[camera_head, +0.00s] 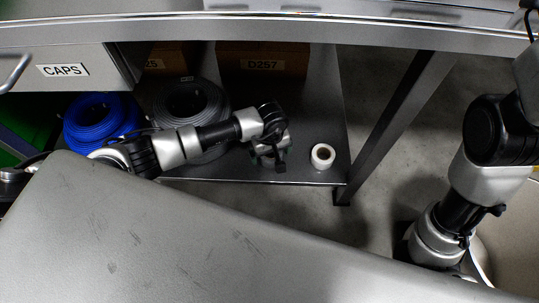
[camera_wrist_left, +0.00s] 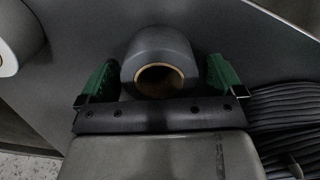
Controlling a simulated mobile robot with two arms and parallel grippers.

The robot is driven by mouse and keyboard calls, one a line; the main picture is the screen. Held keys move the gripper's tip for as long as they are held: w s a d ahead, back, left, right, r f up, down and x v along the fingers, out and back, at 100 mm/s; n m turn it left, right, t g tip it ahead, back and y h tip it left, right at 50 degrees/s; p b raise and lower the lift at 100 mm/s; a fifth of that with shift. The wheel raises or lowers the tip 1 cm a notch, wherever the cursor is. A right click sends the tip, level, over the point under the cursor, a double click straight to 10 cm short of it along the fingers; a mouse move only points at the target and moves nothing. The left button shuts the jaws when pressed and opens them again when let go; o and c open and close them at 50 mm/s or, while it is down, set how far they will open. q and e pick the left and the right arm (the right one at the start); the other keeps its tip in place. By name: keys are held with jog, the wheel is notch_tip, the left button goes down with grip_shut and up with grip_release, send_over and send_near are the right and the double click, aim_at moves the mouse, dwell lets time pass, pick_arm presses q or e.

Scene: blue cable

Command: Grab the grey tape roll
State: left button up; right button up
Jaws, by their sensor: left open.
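The grey tape roll (camera_wrist_left: 158,47) is in the left wrist view, with its brown cardboard core facing me. My left gripper (camera_wrist_left: 161,77) is open, with one green fingertip on each side of the roll. A small gap seems to show on each side; contact cannot be made out. In the head view my left gripper (camera_head: 270,158) is low over the metal shelf (camera_head: 318,110), and its wrist largely hides the grey roll there. My right arm comes in at the right of the head view, but its gripper is out of frame.
A white tape roll (camera_head: 322,156) stands right of my left gripper near the shelf's front edge. A grey cable coil (camera_head: 190,98) and a blue cable coil (camera_head: 98,120) lie left. Box D257 (camera_head: 262,62) is behind. A table edge (camera_head: 270,32) runs above, a shelf leg (camera_head: 385,125) right.

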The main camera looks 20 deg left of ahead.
pick_arm(q)
jog(key=c, duration=1)
jog(key=shift+c, duration=0.2)
jog(key=shift+r, duration=0.1)
